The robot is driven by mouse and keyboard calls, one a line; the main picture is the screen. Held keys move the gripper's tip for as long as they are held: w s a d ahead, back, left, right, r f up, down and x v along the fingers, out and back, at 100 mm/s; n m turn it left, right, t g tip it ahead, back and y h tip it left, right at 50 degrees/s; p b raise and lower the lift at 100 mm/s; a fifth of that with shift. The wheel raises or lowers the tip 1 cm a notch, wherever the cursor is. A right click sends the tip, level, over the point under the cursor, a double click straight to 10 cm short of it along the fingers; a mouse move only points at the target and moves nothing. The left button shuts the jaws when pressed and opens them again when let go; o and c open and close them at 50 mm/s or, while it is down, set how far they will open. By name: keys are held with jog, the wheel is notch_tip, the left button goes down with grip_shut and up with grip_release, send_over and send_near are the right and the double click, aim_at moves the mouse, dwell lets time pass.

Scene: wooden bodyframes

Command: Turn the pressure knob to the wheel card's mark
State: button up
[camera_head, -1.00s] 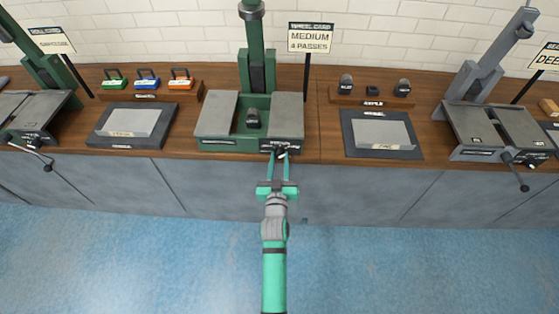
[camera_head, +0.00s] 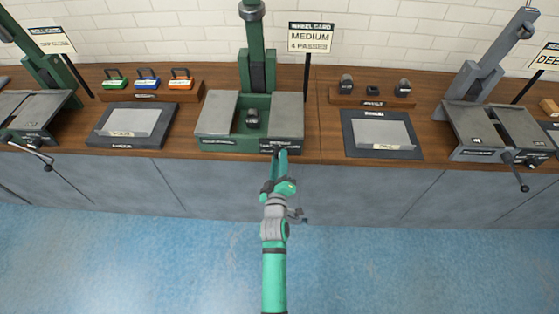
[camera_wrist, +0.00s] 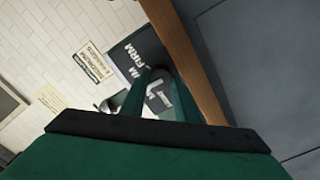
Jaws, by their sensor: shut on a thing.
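The wheel card (camera_head: 311,38) stands on a post behind the green press (camera_head: 233,143) and reads "MEDIUM 4 PASSES". The pressure knob is on the front right of this press, hidden by my gripper in the head view. My gripper (camera_head: 280,156) reaches the press front and is shut on the knob. In the wrist view my gripper's fingers (camera_wrist: 150,95) close on a small part at the dark labelled plate (camera_wrist: 150,52), where "FIRM" can be read.
A tray with a grey plate (camera_head: 101,137) lies left of the press, and a similar tray (camera_head: 350,147) lies right. Handled blocks stand on a rack (camera_head: 146,96) behind. A grey press (camera_head: 480,157) stands at far right. The floor in front is clear.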

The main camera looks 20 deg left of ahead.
jog(key=shift+n, duration=0.3)
jog(key=shift+d, duration=0.1)
jog(key=o, duration=1)
jog(key=shift+o, duration=0.2)
jog(key=v, duration=1)
jog(key=shift+s, duration=0.35)
jog(key=shift+d, duration=0.1)
